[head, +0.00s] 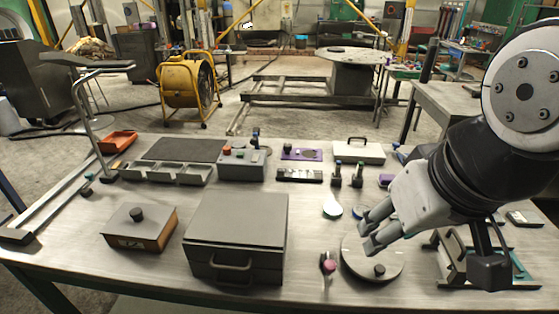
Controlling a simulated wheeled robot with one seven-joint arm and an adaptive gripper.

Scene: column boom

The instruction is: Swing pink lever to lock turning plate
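The turning plate (353,268) is a round light-grey disc with a small dark knob (380,271) near its front edge. It lies on the table at the front right. The pink lever (328,267) stands just left of the plate, with a pink round tip on a dark arm and a small base below. My gripper (364,237) comes in from the right and hangs over the back part of the plate. Its two grey fingers look apart, with nothing seen between them. It is clear of the pink lever and covers part of the plate's back edge.
A grey lidded box (236,231) stands left of the lever, and a smaller box with a knob (140,229) further left. A white-green disc (332,207) and small upright levers (347,174) stand behind. A metal frame (452,262) sits right of the plate.

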